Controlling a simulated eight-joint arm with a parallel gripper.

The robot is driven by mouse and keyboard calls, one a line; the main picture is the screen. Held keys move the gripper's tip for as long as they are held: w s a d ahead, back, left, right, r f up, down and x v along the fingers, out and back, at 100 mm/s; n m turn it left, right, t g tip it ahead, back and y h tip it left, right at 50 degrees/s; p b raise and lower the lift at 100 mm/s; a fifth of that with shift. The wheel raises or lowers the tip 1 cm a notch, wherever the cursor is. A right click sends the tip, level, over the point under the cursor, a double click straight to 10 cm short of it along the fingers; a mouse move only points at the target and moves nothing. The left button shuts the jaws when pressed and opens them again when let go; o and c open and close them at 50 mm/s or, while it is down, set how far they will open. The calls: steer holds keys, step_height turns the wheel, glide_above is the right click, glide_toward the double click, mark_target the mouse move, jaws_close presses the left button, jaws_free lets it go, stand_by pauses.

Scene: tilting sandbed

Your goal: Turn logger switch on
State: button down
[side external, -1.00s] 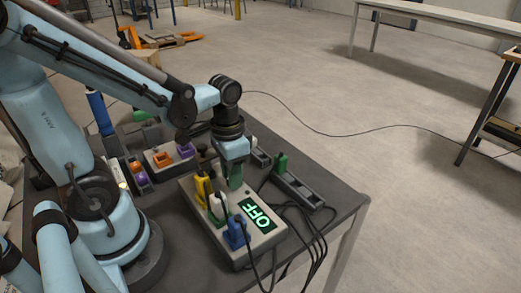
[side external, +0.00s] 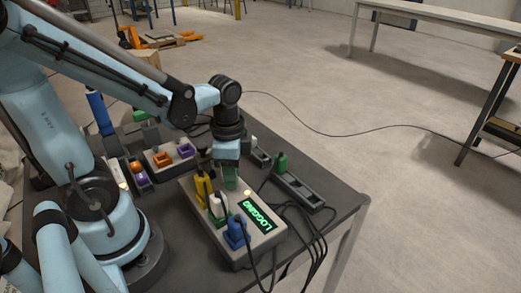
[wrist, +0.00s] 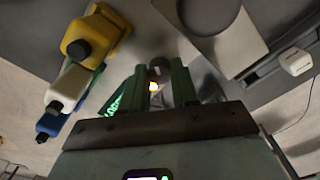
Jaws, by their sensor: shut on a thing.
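The logger (side external: 262,246) is a pale box on the dark table, and its display (side external: 257,214) reads LOGGING in green. Yellow (side external: 201,190), white (side external: 217,207) and blue (side external: 236,231) plugs stand along its near side, and they also show at the left of the wrist view. My gripper (side external: 231,184) points down at the far end of the box, beside the yellow plug. Its green fingers (wrist: 160,75) are shut on the logger switch, which they mostly hide.
Black cables run from the plugs over the table's front edge. A grey socket strip with a green plug (side external: 281,162) lies right of the logger. Trays with orange (side external: 162,159) and purple (side external: 185,150) pieces stand behind it. The table's right corner is mostly clear.

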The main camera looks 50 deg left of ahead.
stand_by(0.3)
steer(key=c, duration=0.8)
jaws_free()
steer(key=shift+c, duration=0.2)
steer(key=shift+r, duration=0.1)
step_height(320, 180, up, 12)
steer(key=w+f+n+t, duration=0.1)
steer(key=n+t, duration=0.1)
steer(key=w+d+f+n+t, duration=0.1)
steer(key=n+t, duration=0.1)
steer(key=n, duration=0.1)
steer(key=w+d+f+n+t, duration=0.1)
steer(key=f+n+t, duration=0.1)
steer(key=t, duration=0.1)
steer(key=shift+n, duration=0.3)
